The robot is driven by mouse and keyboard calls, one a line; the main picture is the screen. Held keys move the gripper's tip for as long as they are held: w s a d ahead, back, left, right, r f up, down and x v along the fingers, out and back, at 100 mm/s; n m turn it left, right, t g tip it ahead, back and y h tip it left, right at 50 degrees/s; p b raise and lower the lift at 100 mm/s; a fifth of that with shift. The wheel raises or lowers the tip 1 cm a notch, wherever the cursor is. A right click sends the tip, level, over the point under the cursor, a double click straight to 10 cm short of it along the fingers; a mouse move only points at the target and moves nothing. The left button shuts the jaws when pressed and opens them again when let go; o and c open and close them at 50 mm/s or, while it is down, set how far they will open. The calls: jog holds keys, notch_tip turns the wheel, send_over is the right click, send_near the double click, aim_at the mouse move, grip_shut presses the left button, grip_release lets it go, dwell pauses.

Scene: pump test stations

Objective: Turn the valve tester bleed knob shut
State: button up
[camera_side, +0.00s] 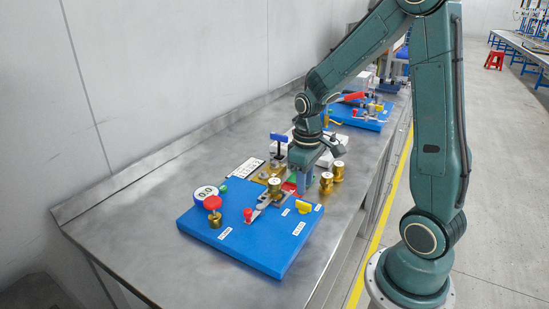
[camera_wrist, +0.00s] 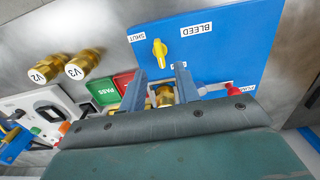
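The yellow bleed knob (camera_wrist: 160,53) sits on the blue tester board (camera_wrist: 225,45). In the wrist view it lies just beyond my fingertips, between them and the BLEED label (camera_wrist: 196,28). Its handle runs roughly up and down in that picture, and the SHUT label (camera_wrist: 138,37) is to its left. The knob also shows near the board's right corner in the side view (camera_side: 304,207). My gripper (camera_wrist: 160,76) is open above the board, with its fingers apart. A brass valve (camera_wrist: 164,96) shows between and behind the fingers; I cannot tell any contact. Another small label is partly hidden by a finger.
Two brass valves, V2 (camera_wrist: 40,73) and V3 (camera_wrist: 82,65), stand beside the board. Green PASS (camera_wrist: 104,90) and red pads lie near my left finger. A red-handled lever (camera_wrist: 233,90), a gauge (camera_side: 206,194) and a red knob (camera_side: 213,203) are on the board.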

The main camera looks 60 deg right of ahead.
aim_at(303, 207)
jog(key=shift+f, duration=3.3)
grip_shut()
